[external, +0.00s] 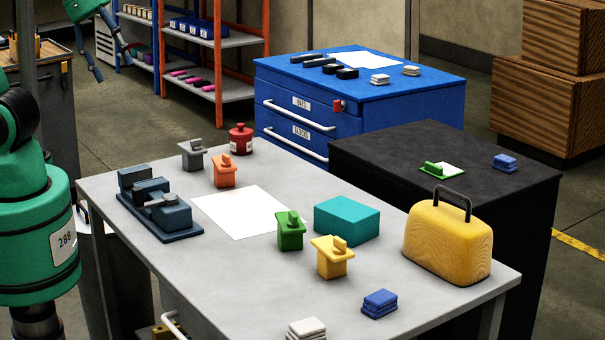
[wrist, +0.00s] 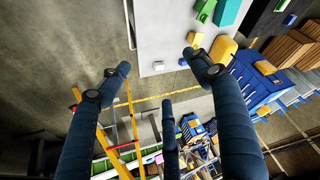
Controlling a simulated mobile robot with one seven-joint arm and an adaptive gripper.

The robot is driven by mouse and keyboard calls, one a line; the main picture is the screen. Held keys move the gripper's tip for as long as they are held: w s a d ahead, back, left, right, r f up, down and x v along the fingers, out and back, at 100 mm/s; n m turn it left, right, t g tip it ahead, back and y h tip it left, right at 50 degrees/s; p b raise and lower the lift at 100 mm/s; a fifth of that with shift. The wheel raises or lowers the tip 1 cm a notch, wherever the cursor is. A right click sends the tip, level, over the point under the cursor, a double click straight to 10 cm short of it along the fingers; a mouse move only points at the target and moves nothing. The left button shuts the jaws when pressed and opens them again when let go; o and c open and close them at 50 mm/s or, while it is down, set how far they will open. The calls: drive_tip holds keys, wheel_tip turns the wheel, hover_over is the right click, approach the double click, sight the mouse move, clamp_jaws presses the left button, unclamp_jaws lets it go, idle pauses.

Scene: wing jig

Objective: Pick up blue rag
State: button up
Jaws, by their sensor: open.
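A folded blue rag (external: 379,303) lies on the grey table (external: 330,270) near its front edge. A second folded blue rag (external: 505,162) lies on the black cabinet (external: 380,160). In the wrist view, a small blue rag (wrist: 182,62) shows near the table edge, and another blue patch (wrist: 290,19) lies on the dark surface at the upper right. My gripper (external: 112,66) is high at the upper left in the external view, well away from both rags. Its dark blue fingers are spread apart in the wrist view (wrist: 157,62), with nothing held between them.
Beside the near rag are a white folded rag (external: 306,329), a yellow block (external: 332,258) and a yellow case (external: 448,240). A teal box (external: 347,220), green block (external: 291,232) and blue vise (external: 158,207) also stand on the table. The table's front right is fairly clear.

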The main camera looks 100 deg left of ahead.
drive_tip(key=w+d+f+m+h, duration=0.1)
drive_tip(key=w+f, duration=0.1)
drive_tip(key=w, duration=0.8)
drive_tip(key=w+d+f+m+g, duration=0.1)
drive_tip(key=w+f+m, duration=0.1)
drive_tip(key=w, duration=0.8)
drive_tip(key=w+d+f+m+h, duration=0.1)
drive_tip(key=w+f, duration=0.1)
drive_tip(key=w, duration=0.8)
drive_tip(key=w+f+m, duration=0.1)
drive_tip(key=w+f, duration=1)
drive_tip(key=f, duration=0.3)
drive_tip(key=w+a+f+m+g, duration=0.1)
drive_tip(key=w+f+m, duration=0.1)
drive_tip(key=w+f, duration=1)
wheel_tip(320, 180, down, 2)
drive_tip(key=shift+w+a+f+m+h, duration=0.1)
drive_tip(key=shift+w+a+m+h, duration=0.05)
drive_tip(key=shift+w+m+h, duration=0.15)
drive_tip(key=shift+f, duration=0.1)
hover_over(380, 297)
drive_tip(key=s+a, duration=0.2)
drive_tip(key=shift+s+d+f+b, duration=0.1)
drive_tip(key=shift+d+f+b, duration=0.1)
drive_tip(key=shift+f, duration=1.75)
drive_tip(key=shift+d+f+b, duration=0.1)
drive_tip(key=shift+f+b, duration=0.1)
drive_tip(key=shift+f, duration=1.75)
drive_tip(key=shift+b+x, duration=0.3)
drive_tip(key=shift+x, duration=2.25)
